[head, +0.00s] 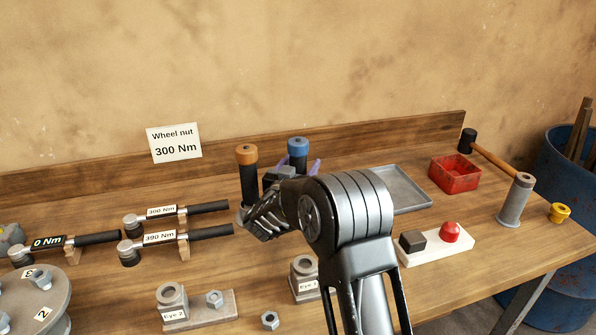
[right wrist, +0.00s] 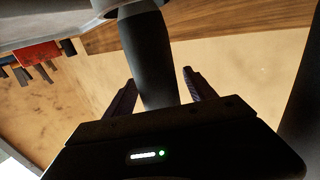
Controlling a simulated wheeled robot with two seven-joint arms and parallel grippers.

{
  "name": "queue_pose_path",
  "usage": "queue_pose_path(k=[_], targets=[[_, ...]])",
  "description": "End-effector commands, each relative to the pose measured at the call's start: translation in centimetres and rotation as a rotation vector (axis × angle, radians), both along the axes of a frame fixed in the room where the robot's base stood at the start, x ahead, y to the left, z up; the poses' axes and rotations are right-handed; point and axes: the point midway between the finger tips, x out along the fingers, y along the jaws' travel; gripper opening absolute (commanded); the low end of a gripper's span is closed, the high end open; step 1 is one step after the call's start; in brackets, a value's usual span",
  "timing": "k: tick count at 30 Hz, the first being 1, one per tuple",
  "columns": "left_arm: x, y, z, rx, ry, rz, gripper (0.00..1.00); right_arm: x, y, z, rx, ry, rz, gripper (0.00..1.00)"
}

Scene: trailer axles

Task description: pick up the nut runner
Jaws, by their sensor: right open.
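Two upright tools with dark grips stand at the back of the bench, one with an orange cap (head: 246,154) and one with a blue cap (head: 298,146). Which of them is the nut runner is not marked. My right gripper (head: 293,170) is open at the blue-capped tool, its purple fingertips showing on either side. My arm hides the lower part of that tool. In the right wrist view a dark cylindrical grip (right wrist: 147,60) stands between the open fingers (right wrist: 160,84), with a gap visible at the right finger. My left gripper is not in view.
Torque wrenches (head: 190,211) lie on stands at left. Holders labelled Eye (head: 172,298), a loose nut (head: 270,320), a grey tray (head: 402,188), a red bin (head: 455,174), a red-button box (head: 436,246), and a hammer (head: 490,153) are on the bench. A blue barrel (head: 560,170) stands at right.

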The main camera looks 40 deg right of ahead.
Motion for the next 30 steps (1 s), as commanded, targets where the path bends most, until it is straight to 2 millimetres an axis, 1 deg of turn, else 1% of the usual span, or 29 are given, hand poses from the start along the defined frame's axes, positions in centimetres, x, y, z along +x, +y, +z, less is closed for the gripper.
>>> queue_pose_path(k=[1,4,21,30], targets=[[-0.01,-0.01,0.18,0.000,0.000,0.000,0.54,0.27,-0.41,0.02,-0.001,0.001,0.000,0.64],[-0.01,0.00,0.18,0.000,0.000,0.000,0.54,0.52,-0.76,0.01,-0.001,-0.001,0.000,0.64],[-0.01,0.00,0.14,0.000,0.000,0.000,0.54,0.50,-0.71,-0.03,0.000,0.000,0.000,0.64],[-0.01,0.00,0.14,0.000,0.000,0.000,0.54,0.49,-0.72,-0.03,0.000,0.000,0.000,0.39]])
